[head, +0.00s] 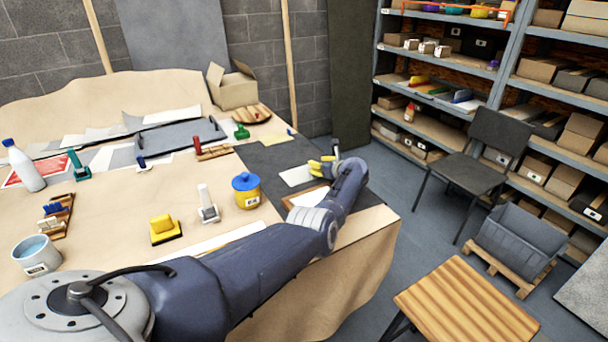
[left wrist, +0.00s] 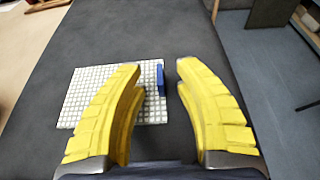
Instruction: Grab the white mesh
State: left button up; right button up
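The white mesh (left wrist: 84,90) is a flat gridded rectangle lying on the dark mat (left wrist: 120,40) in the left wrist view. A small blue piece (left wrist: 161,79) stands at its right edge. In the head view the mesh (head: 296,176) looks like a plain pale sheet just left of my left gripper (head: 319,164). My left gripper also shows in the left wrist view (left wrist: 159,67), with its yellow fingers spread apart and nothing held. Its left finger overlaps the mesh in that view, and the blue piece shows between the fingers. Contact cannot be told. My right gripper is not in view.
A wood-edged panel (head: 309,196) lies partly behind my left arm. A yellow pot with a blue lid (head: 246,191) and a white-handled tool (head: 208,204) stand left of the arm. The table's right edge is close to the gripper, with floor beyond.

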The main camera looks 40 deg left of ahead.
pick_arm(q)
jog(key=shift+o, duration=0.4)
grip_shut()
dwell(0.4)
